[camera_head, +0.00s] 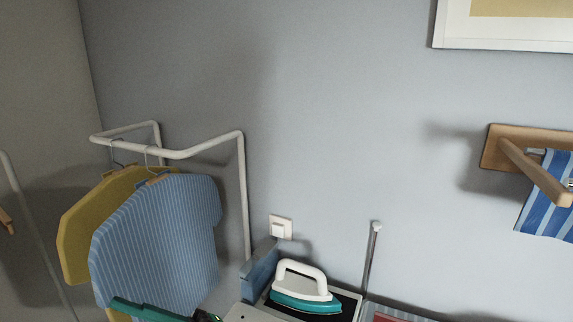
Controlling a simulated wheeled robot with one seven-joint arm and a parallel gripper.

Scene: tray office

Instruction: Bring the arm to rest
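I cannot make out my gripper in the head camera view. A dark green bar (150,311) with a black end shows at the bottom edge, in front of a striped shirt. I cannot tell whether it is part of my arm. Whether my gripper is open or holds anything is hidden.
A white rail (243,190) holds a blue striped shirt (160,235) and a yellow garment (75,235). A teal and white iron (305,297) rests on a dark surface at the bottom. A wooden wall rack (500,148) carries a blue striped cloth (537,215).

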